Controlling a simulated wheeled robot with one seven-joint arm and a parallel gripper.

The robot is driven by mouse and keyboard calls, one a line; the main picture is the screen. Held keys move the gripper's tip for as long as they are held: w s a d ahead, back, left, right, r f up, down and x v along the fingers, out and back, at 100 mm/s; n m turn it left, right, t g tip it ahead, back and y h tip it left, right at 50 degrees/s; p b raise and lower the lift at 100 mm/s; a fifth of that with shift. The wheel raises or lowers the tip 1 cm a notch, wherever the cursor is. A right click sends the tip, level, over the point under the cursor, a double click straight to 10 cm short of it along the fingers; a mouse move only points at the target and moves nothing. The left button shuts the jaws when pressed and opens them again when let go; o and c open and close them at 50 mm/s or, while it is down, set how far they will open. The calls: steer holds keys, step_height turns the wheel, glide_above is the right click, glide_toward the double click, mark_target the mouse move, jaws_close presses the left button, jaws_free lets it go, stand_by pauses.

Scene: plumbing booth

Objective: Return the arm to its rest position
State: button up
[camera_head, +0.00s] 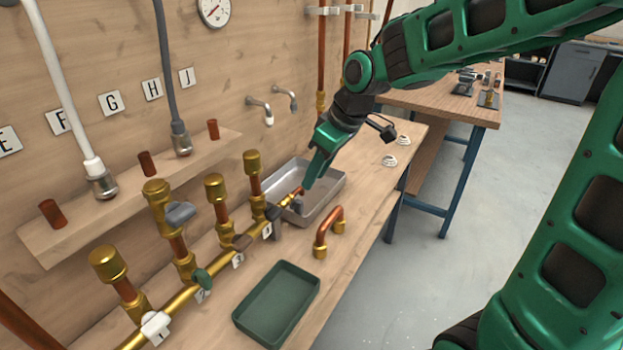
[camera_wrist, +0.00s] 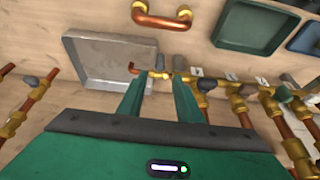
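My green arm (camera_head: 440,50) reaches from the upper right over the bench. My gripper (camera_head: 306,184) points down near the end of the brass manifold, above the grey metal tray. In the wrist view my gripper (camera_wrist: 160,82) has its two green fingers apart, with a clear gap between them. I see nothing held, though the head view hides the space between the fingers.
The brass manifold (camera_head: 178,300) with upright valve pipes runs along the bench. A metal tray (camera_head: 325,200), a copper U-pipe (camera_head: 328,228) and a green tray (camera_head: 250,313) are close by. A second table (camera_head: 440,100) stands behind. Open floor (camera_head: 440,265) lies to the right.

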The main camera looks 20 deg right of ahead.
steer(key=shift+d, duration=0.1)
steer(key=s+d+f+m+g+h, duration=0.1)
steer(key=s+d+m+h, duration=0.1)
steer(key=s+d+m, duration=0.8)
steer(key=s+d+f+m+g, duration=0.1)
steer(key=s+d+m, duration=0.1)
steer(key=s+d, duration=0.4)
steer(key=s+d+f+m+g, duration=0.1)
steer(key=s+d+m, duration=0.1)
steer(key=s+d, duration=0.4)
steer(key=s, duration=0.5)
steer(key=shift+s+f+m+h, duration=0.2)
steer(key=shift+s+m+h, duration=0.15)
steer(key=shift+m+h, duration=0.05)
steer(key=shift+s, duration=0.1)
